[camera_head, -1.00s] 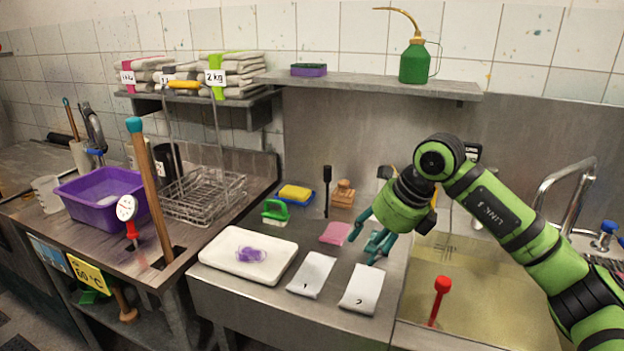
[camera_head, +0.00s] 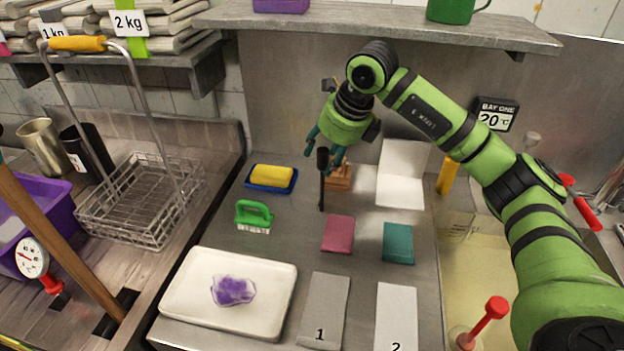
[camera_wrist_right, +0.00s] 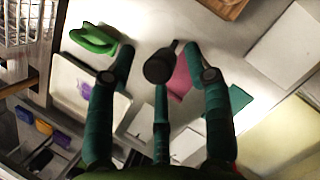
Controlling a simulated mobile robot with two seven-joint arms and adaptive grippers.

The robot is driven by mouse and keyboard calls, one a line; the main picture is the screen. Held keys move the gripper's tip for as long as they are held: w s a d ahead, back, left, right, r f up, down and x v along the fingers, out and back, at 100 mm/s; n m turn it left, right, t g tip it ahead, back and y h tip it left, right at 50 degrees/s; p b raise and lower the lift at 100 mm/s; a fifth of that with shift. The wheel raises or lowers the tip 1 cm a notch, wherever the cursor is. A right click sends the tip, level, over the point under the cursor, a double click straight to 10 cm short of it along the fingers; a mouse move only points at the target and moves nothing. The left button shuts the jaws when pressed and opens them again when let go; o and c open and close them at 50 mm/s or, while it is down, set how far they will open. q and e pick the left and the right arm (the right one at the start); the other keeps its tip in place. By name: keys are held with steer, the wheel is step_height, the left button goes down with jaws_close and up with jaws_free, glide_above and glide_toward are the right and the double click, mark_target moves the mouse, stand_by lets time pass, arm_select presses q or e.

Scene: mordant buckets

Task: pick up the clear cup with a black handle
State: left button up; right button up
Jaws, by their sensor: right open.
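A thin upright black handle (camera_head: 322,185) with a thicker top stands on the steel counter, left of a wooden block; I cannot make out a clear cup on it. In the right wrist view its round black top (camera_wrist_right: 160,68) shows end-on between my fingers. My right gripper (camera_head: 324,150) is open, pointing down, its teal fingers close to the handle's top in the head view. In the wrist view the fingers (camera_wrist_right: 160,72) are spread with nothing clamped. Contact cannot be told. My left gripper is not in view.
A yellow sponge (camera_head: 270,176) in a blue dish, a green brush (camera_head: 254,214) and a white tray (camera_head: 178,296) lie to the left. Pink (camera_head: 338,233) and teal (camera_head: 398,243) pads lie in front. A wooden block (camera_head: 340,178) stands right behind the handle. A shelf (camera_head: 380,27) runs above.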

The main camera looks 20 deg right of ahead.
mark_target(319, 164)
steer(key=p+x, duration=0.1)
steer(key=x, duration=0.3)
steer(key=shift+w+r, duration=0.1)
steer(key=shift+w+f, duration=0.15)
steer(key=shift+f, duration=0.1)
jaws_close()
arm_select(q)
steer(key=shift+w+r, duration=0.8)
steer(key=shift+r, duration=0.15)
